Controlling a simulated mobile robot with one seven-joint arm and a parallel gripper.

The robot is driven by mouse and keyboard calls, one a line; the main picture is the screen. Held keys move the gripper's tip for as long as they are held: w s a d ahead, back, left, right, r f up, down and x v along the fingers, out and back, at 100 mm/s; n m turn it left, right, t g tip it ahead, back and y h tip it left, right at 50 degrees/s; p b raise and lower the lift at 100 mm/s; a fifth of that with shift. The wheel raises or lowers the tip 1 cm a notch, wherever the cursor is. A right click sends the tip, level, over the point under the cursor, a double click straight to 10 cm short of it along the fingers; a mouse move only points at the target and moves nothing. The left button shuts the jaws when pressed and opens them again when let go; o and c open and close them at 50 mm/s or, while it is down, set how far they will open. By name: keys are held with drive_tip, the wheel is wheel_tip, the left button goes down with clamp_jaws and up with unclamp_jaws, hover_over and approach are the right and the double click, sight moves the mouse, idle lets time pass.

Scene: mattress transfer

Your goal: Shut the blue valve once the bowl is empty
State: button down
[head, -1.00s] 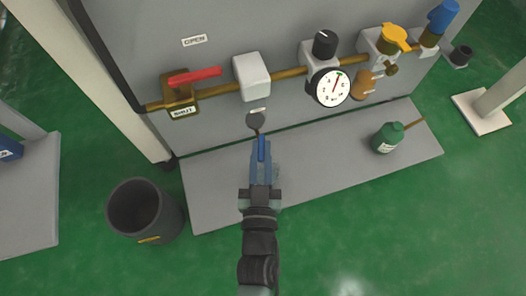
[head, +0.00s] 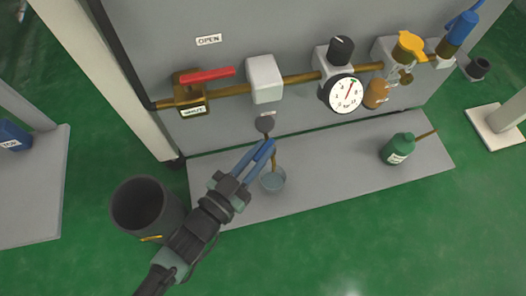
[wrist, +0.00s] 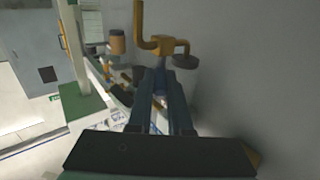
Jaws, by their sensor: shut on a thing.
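My gripper (head: 266,146) comes in from the lower left, its blue-grey fingers shut at the thin brass outlet below the white box. A narrow blue piece, apparently the handle of the blue valve (wrist: 160,88), shows between the fingers in the wrist view; the fingers hide most of it. A dark round disc (head: 265,124) sits just beyond the fingertips. A clear cup (head: 272,180) stands on the grey shelf under the outlet. An amber bowl (head: 376,94) hangs below the yellow knob; I cannot tell whether it holds liquid. A separate blue cylinder (head: 462,27) stands at the pipe's right end.
A red lever (head: 208,75) lies along the pipe, between OPEN and SHUT labels. A gauge (head: 345,94) and white box (head: 264,78) are on the panel. A green bottle (head: 398,149) stands on the shelf (head: 330,175). A dark bin (head: 146,208) stands at the left.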

drive_tip(key=m+g+h, duration=0.3)
drive_tip(key=w+a+m+g+h, duration=0.1)
drive_tip(key=shift+a+f+g+h+b, duration=0.1)
drive_tip(key=shift+f+g+h+b, duration=0.05)
drive_tip(key=shift+g+h+b, duration=0.25)
drive_tip(key=shift+w+a+m+g+h, duration=0.1)
drive_tip(key=shift+w+m+g+h, duration=0.1)
drive_tip(key=shift+m+g+h, duration=0.6)
drive_tip(key=shift+w+a+m+g+h, duration=0.15)
drive_tip(key=shift+m+g+h, duration=0.25)
drive_tip(key=shift+m+g, duration=0.65)
drive_tip(key=shift+g, duration=0.65)
drive_tip(key=c, duration=0.9)
unclamp_jaws()
drive_tip(key=shift+w, duration=0.1)
drive_tip(key=shift+o, duration=0.3)
drive_tip(key=shift+d+r+t, duration=0.1)
drive_tip(key=shift+r+t, duration=0.1)
drive_tip(key=shift+t, duration=0.1)
